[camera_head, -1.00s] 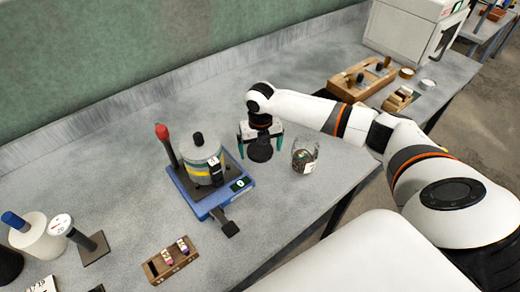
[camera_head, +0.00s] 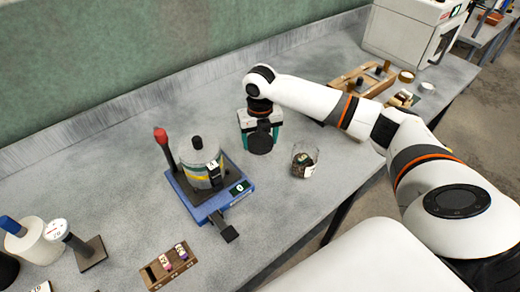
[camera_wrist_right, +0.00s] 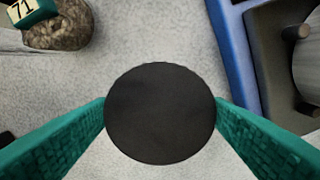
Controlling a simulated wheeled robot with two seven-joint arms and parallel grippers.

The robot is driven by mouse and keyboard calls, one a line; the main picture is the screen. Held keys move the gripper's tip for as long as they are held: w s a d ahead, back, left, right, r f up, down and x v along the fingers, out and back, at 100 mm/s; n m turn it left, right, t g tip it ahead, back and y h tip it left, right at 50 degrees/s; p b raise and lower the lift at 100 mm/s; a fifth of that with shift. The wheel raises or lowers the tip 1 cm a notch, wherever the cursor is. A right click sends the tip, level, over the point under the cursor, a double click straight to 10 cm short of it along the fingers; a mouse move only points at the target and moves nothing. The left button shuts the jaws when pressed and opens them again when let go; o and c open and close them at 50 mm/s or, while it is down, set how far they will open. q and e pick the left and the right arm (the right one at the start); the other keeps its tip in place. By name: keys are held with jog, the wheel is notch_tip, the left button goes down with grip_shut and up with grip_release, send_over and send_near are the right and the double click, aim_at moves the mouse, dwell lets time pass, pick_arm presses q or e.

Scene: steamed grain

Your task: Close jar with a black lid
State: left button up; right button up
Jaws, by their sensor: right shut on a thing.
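My right gripper (camera_head: 260,139) is shut on a round black lid (camera_head: 261,144), which hangs level between its green fingers. In the right wrist view the lid (camera_wrist_right: 160,113) sits centred between the two fingertips. The glass jar (camera_head: 304,160) stands on the table just right of the gripper, open at the top, with dark contents and a white label. It shows at the top left of the wrist view (camera_wrist_right: 65,28), partly cut off, with a green "71" tag beside its contents. The lid is apart from the jar. My left gripper is not in view.
A wooden rack (camera_head: 170,268) is at the front left. A wooden tray (camera_head: 350,82) and white machine (camera_head: 405,32) are at the back right. The table between gripper and wall is clear.

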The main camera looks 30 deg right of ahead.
aim_at(258, 145)
notch_tip(258, 145, up, 4)
jog(key=shift+r, duration=0.25)
jog(key=shift+s+a+m, duration=0.3)
jog(key=shift+a+m, duration=0.25)
jog(key=shift+m, duration=0.25)
jog(key=s+a+r+m, duration=0.1)
jog(key=s+a+m, duration=0.5)
jog(key=m, duration=0.9)
jog(key=s+a+r+m, duration=0.1)
jog(key=s+a+m, duration=0.5)
jog(key=m, duration=0.9)
jog(key=shift+s+m, duration=0.4)
jog(key=shift+s, duration=0.6)
jog(key=shift+a, duration=0.1)
